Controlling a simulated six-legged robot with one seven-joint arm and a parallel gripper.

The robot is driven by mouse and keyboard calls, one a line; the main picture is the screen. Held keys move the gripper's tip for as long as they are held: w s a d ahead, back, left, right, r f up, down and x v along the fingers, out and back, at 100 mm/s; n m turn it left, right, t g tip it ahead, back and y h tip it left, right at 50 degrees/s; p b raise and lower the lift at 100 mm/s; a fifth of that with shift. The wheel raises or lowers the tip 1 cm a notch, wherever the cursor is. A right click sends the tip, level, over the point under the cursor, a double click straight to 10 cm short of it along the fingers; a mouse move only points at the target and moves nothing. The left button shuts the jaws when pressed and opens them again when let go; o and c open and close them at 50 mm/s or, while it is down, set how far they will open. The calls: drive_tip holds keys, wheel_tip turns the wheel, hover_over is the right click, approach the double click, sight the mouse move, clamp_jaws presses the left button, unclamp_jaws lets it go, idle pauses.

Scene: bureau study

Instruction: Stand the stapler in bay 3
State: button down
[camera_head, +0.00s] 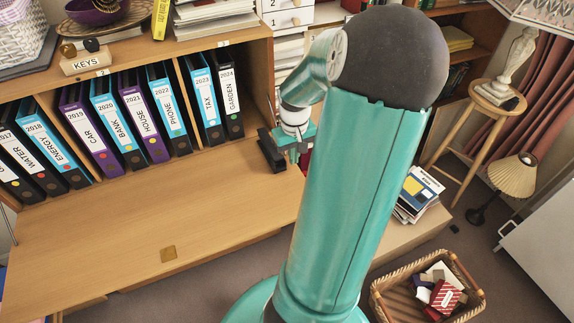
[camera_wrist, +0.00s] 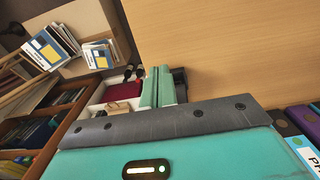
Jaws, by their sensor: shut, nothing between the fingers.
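A black stapler-like object (camera_head: 271,152) is on the desk at its right end, by the right wall of the shelf unit. Whether it stands or lies is hard to tell. My gripper (camera_head: 301,150) is just to its right, shut and empty. In the wrist view my shut teal fingers (camera_wrist: 157,86) show with a dark piece, likely the stapler (camera_wrist: 181,82), beside them, partly hidden. The right bay, likely bay 3, has a small tag (camera_head: 223,43), too small to read surely. It holds the TAX binder (camera_head: 205,103) and GARDEN binder (camera_head: 230,103), with free room to their right.
Several binders (camera_head: 130,122) fill the middle and left bays. A wicker basket (camera_head: 385,290) stands on the floor at lower right. Magazines (camera_head: 418,192) lie to the right.

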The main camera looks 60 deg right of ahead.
sight(271, 151)
wheel_tip(271, 151, down, 8)
drive_tip(key=shift+a, duration=0.15)
drive_tip(key=w, duration=0.1)
drive_tip(key=w+d, duration=0.1)
drive_tip(key=shift+w+d+f, duration=0.3)
drive_tip(key=shift+w+d, duration=0.05)
drive_tip(key=shift+w, duration=0.05)
drive_tip(key=shift+w+d, duration=0.25)
drive_tip(key=shift+w, duration=0.05)
drive_tip(key=w+d, duration=0.2)
drive_tip(key=w, duration=0.1)
drive_tip(key=w+d, duration=0.2)
drive_tip(key=w, duration=0.1)
drive_tip(key=w+d, duration=0.2)
drive_tip(key=w, duration=0.2)
drive_tip(key=shift+w, duration=0.1)
